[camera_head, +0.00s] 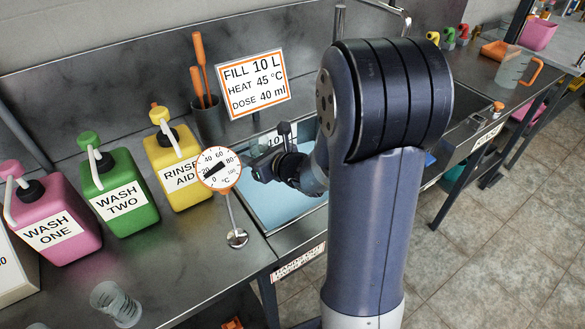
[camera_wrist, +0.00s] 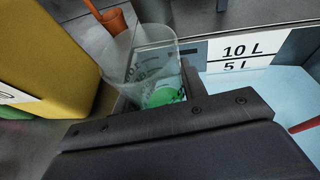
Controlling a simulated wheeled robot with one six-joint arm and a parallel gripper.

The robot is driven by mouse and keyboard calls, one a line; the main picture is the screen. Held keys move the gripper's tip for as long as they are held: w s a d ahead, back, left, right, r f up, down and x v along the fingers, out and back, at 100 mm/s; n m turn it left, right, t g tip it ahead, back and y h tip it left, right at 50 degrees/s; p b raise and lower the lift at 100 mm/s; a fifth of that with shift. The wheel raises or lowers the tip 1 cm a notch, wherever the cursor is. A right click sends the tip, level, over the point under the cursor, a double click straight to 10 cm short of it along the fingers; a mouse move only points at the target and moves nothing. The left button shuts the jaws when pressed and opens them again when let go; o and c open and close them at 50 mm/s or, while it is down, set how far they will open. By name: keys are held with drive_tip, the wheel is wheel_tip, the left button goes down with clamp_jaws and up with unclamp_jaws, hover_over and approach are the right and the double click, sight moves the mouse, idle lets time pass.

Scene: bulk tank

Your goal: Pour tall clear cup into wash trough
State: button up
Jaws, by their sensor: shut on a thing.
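The tall clear cup (camera_wrist: 140,52) is in my gripper in the wrist view, with marks on its wall and green showing low inside. I cannot tell whether that green is liquid. The trough holds pale blue water, which shows in the wrist view (camera_wrist: 265,95) right of the cup, below the 10 L and 5 L marks.
A dial thermometer (camera_head: 219,170) stands at the trough's left edge. Yellow (camera_head: 180,165), green (camera_head: 118,190) and pink (camera_head: 52,218) jugs line the counter at left. Another clear cup (camera_head: 116,303) is at the front left. A sign (camera_head: 252,84) and an orange-handled tool holder (camera_head: 207,122) are behind.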

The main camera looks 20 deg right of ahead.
drive_tip(key=shift+s+a+f+b, duration=0.15)
drive_tip(key=shift+a+f+b, duration=0.2)
drive_tip(key=shift+f+b, duration=0.3)
drive_tip(key=b, duration=0.2)
drive_tip(key=shift+s+a+f+n+y+b, duration=0.25)
drive_tip(key=shift+f+n+y+b, duration=0.05)
drive_tip(key=shift+f+n+y, duration=0.1)
drive_tip(key=b, duration=0.2)
drive_tip(key=s+f+b, duration=0.1)
drive_tip(key=b, duration=0.1)
drive_tip(key=shift+s+a+f+n+g+y, duration=0.15)
drive_tip(key=shift+f+n+g+y, duration=0.15)
drive_tip(key=shift+g, duration=0.1)
drive_tip(key=shift+s+f+b, duration=0.1)
drive_tip(key=shift+s+b, duration=0.15)
drive_tip(key=shift+b, duration=0.55)
